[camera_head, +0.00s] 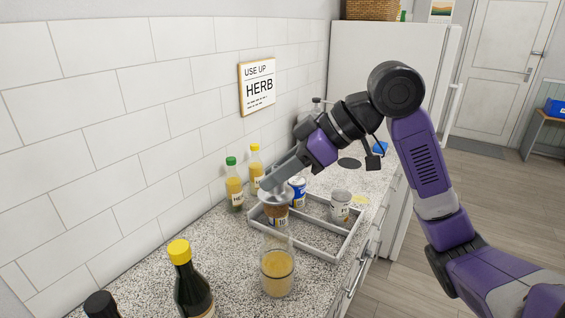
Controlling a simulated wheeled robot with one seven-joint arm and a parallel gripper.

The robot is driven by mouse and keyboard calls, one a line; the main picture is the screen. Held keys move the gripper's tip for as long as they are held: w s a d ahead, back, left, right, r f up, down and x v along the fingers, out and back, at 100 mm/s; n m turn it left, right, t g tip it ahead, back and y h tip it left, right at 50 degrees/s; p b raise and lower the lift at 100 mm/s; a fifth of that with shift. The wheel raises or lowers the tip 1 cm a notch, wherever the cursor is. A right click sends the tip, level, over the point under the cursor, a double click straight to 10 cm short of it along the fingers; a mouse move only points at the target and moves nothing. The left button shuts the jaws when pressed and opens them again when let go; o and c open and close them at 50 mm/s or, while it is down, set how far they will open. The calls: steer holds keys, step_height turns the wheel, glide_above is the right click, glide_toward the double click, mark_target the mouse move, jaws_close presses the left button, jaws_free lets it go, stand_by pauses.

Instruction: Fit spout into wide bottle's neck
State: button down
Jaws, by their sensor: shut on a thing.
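The wide bottle (277,274) stands upright on the counter in front of the tray. It is clear glass with amber liquid low in its body and a narrower clear neck (278,241). My gripper (271,186) is behind and above the bottle in the picture, pointing down and left. It is shut on a pale grey, rounded piece (276,198), seemingly the spout, whose shape is partly hidden by the fingers. This piece shows above a brown jar (277,213) with a label. I cannot tell whether it touches the jar. It is apart from the bottle's neck.
A grey divided tray (342,247) holds a blue-and-white can (297,190) and a pale can (340,205). Two sauce bottles (234,188) stand by the tiled wall. A dark yellow-capped bottle (190,283) stands front left. The counter right of the wide bottle is clear.

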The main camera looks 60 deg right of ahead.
mark_target(286, 192)
stand_by(0.4)
steer(key=shift+f+b, duration=2.2)
steer(key=shift+f, duration=0.75)
steer(key=shift+f+b, duration=1.95)
steer(key=shift+f, duration=0.65)
steer(key=c, duration=1.1)
jaws_free()
steer(key=shift+o, duration=0.2)
steer(key=shift+r, duration=0.1)
steer(key=v, duration=0.7)
steer(key=shift+s+d+r, duration=0.2)
steer(key=shift+r, duration=0.05)
